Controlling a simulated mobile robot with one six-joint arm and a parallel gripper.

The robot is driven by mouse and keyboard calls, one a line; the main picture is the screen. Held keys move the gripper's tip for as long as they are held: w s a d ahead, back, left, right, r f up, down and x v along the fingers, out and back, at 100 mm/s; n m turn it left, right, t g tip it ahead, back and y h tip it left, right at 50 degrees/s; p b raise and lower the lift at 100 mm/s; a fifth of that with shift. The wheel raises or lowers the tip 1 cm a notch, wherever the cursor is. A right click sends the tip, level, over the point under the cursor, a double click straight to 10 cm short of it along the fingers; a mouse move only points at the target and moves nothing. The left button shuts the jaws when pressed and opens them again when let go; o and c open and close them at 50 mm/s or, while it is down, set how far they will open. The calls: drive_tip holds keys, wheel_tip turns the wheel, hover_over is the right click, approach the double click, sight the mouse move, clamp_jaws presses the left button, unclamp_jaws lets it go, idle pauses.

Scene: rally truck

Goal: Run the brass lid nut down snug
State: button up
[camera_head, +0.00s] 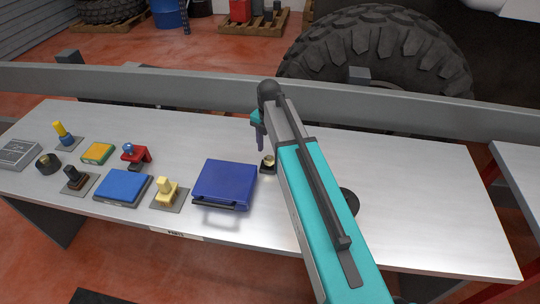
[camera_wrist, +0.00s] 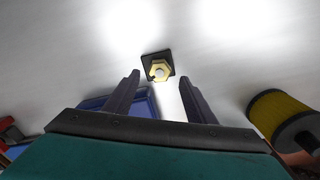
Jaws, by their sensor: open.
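The brass nut (camera_wrist: 159,66) is a hexagonal brass piece around a pale round post end, on a small dark square base (camera_wrist: 147,57). In the head view the brass nut (camera_head: 269,159) stands just right of the blue case. My gripper (camera_wrist: 160,80) is open and empty, its two dark fingers pointing toward the nut. The nut lies beyond the fingertips, between their lines in the wrist view, with no contact visible. In the head view my gripper (camera_head: 260,144) hangs close above and behind the nut, partly hidden by my arm. Whether the nut is seated cannot be told.
A dark blue case (camera_head: 225,184) lies left of the nut. Farther left are a yellow fixture (camera_head: 167,191), a blue box (camera_head: 123,187) and several small parts. A yellow-and-black cylinder (camera_wrist: 281,119) stands at right in the wrist view. The table's right side (camera_head: 430,200) is clear.

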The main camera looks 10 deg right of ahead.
sight(270, 158)
drive_tip(key=shift+f+p, duration=0.55)
drive_tip(key=shift+f, duration=1.7)
drive_tip(key=c, duration=1)
drive_tip(key=shift+d, duration=0.2)
drive_tip(key=shift+c, duration=0.2)
drive_tip(key=shift+a, duration=0.1)
